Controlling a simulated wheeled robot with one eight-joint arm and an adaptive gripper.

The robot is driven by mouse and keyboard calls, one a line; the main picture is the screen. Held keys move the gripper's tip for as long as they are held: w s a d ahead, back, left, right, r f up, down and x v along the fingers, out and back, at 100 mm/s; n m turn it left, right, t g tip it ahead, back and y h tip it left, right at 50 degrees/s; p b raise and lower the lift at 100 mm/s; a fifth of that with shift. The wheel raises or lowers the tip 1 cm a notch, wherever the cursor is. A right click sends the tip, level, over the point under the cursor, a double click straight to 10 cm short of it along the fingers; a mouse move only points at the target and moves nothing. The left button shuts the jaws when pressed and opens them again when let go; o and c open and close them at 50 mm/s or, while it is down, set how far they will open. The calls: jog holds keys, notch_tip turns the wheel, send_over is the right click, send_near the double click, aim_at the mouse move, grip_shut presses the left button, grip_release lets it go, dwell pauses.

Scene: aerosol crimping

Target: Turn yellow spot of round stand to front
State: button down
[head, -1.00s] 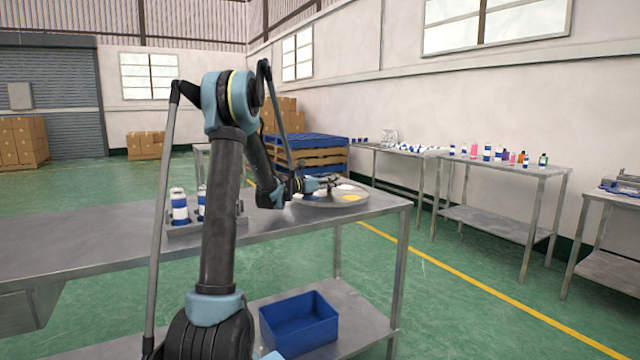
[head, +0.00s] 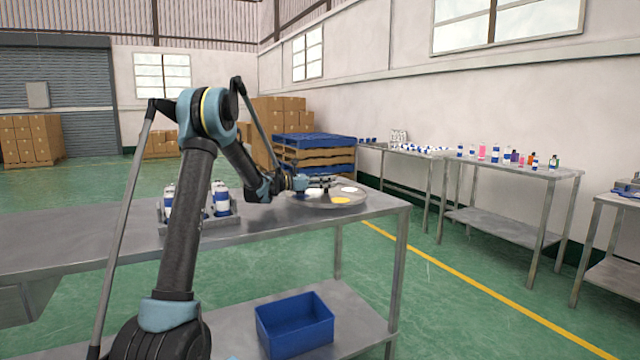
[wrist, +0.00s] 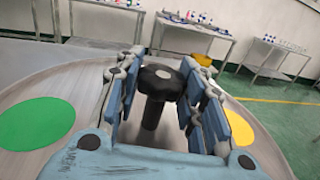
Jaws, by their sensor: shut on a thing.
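The round stand (head: 326,203) is a grey disc on the metal table near its right end. Its yellow spot (head: 340,200) is on the near side, a little right of the middle; it shows at the right in the wrist view (wrist: 250,134). A green spot (wrist: 36,123) is at the left there. A black knob (wrist: 159,83) rises from the stand's middle. My gripper (wrist: 160,72) is shut on this knob, with a finger on each side. In the head view the arm partly hides the stand's left side.
A rack with white-and-blue cans (head: 221,200) stands on the table left of the stand. A blue bin (head: 294,325) is on the lower shelf. Side tables with bottles (head: 513,168) stand along the right wall. The table's right edge is close to the stand.

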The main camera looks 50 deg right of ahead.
jog(key=shift+w, duration=0.25)
jog(key=c, duration=1)
grip_release()
jog(key=shift+s, duration=0.1)
notch_tip(320, 180, up, 10)
